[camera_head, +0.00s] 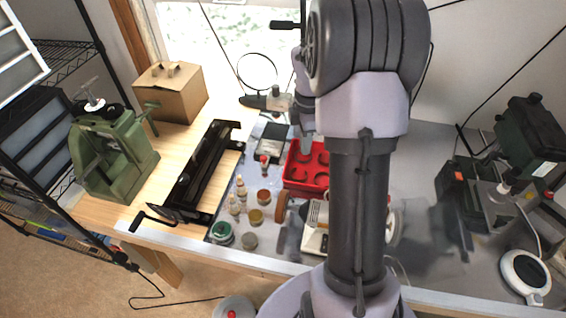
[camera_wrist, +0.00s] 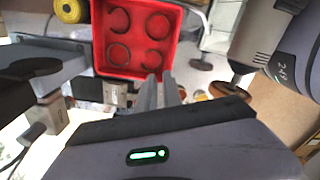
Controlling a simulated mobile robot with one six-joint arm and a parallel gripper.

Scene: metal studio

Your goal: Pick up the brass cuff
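A red tray (camera_head: 304,188) stands on the grey bench in the head view, partly behind my arm. The upper right cuff (camera_wrist: 166,25) looks brownish; the upper left cuff (camera_wrist: 126,18) looks darker. I cannot tell for certain which is brass. In the head view my gripper (camera_head: 307,146) points down over the left part of the tray, apart from the cuffs.
Small bottles and jars (camera_head: 241,190) stand left of the tray. A small lathe-like machine (camera_head: 314,225) is in front of it. A black bending tool (camera_head: 200,170), green press (camera_head: 110,155) and cardboard box (camera_head: 170,95) stand at left. A dark machine (camera_head: 525,135) stands at right.

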